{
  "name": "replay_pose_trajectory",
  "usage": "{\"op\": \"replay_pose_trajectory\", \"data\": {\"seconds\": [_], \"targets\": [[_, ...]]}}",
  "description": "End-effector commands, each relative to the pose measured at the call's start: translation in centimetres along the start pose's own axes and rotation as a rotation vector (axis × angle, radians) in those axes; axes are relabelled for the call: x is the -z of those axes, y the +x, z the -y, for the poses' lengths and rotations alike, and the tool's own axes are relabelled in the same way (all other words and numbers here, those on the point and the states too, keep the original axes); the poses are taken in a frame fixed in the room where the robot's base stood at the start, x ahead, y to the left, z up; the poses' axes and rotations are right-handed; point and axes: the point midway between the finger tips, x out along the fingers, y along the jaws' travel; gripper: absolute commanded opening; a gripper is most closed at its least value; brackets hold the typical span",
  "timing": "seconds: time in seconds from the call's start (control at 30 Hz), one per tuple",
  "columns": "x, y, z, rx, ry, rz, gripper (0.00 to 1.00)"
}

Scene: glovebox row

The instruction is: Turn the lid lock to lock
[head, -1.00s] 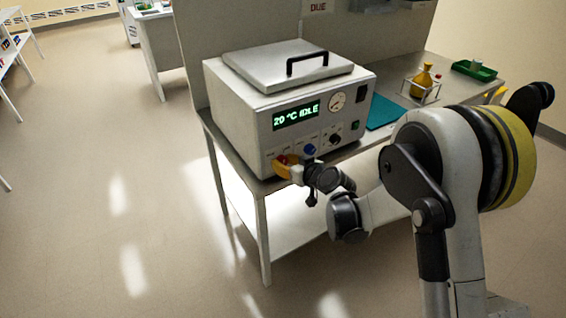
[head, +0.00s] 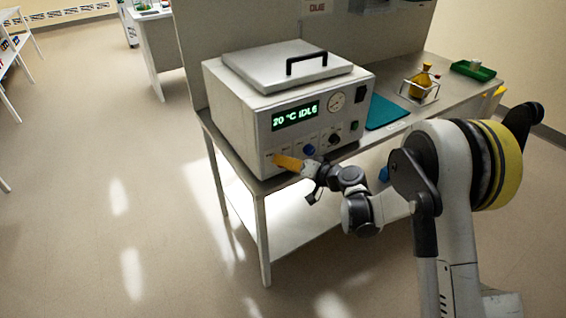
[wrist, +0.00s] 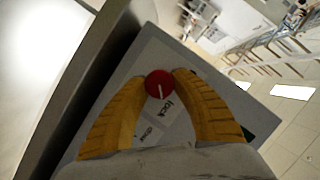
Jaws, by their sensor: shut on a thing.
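The lid lock is a round red knob (wrist: 159,84) with a white pointer line, on the front panel of a grey box-shaped machine (head: 235,125). In the wrist view a "lock" label and a second label lie beside the knob. My gripper (wrist: 160,82) has yellow fingers, and their tips are closed on the knob's two sides. In the head view my gripper (head: 284,162) is at the lower left of the machine's front and hides the knob. The display (head: 295,115) reads about 20 °C IDLE. The lid (head: 285,64) with its black handle is down.
A blue knob (head: 309,150), a black knob (head: 333,139) and a dial gauge (head: 336,102) sit on the same panel. A teal mat (head: 385,111), a yellow flask (head: 421,84) in a rack and a green tray (head: 473,70) stand to the right.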

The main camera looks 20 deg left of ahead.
Motion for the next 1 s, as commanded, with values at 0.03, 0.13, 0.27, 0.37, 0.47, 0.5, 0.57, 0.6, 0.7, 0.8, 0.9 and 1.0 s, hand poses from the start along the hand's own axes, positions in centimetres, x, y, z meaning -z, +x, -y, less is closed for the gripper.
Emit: {"op": "replay_pose_trajectory", "data": {"seconds": [0.03, 0.13, 0.27, 0.37, 0.47, 0.5, 0.57, 0.6, 0.7, 0.8, 0.9, 1.0], "targets": [[0.03, 0.06, 0.03, 0.004, 0.009, -0.001, 0.01], [0.02, 0.06, 0.06, 0.01, 0.02, 0.0, 0.01], [0.01, 0.06, 0.08, 0.012, 0.025, 0.0, 0.01], [0.0, 0.06, 0.08, 0.012, 0.025, 0.0, 0.01], [-0.01, 0.07, 0.08, 0.012, 0.025, 0.0, 0.01], [-0.01, 0.07, 0.08, 0.012, 0.025, 0.0, 0.01], [-0.02, 0.07, 0.09, 0.012, 0.025, 0.0, 0.34], [-0.02, 0.06, 0.08, 0.011, 0.024, 0.0, 0.47], [-0.02, 0.05, 0.07, 0.011, 0.024, 0.0, 0.55], [-0.02, 0.03, 0.05, 0.011, 0.024, 0.0, 0.55], [-0.02, 0.01, 0.04, 0.011, 0.024, 0.0, 0.55], [0.01, -0.39, 0.01, 0.01, 0.024, 0.0, 0.55]]}}
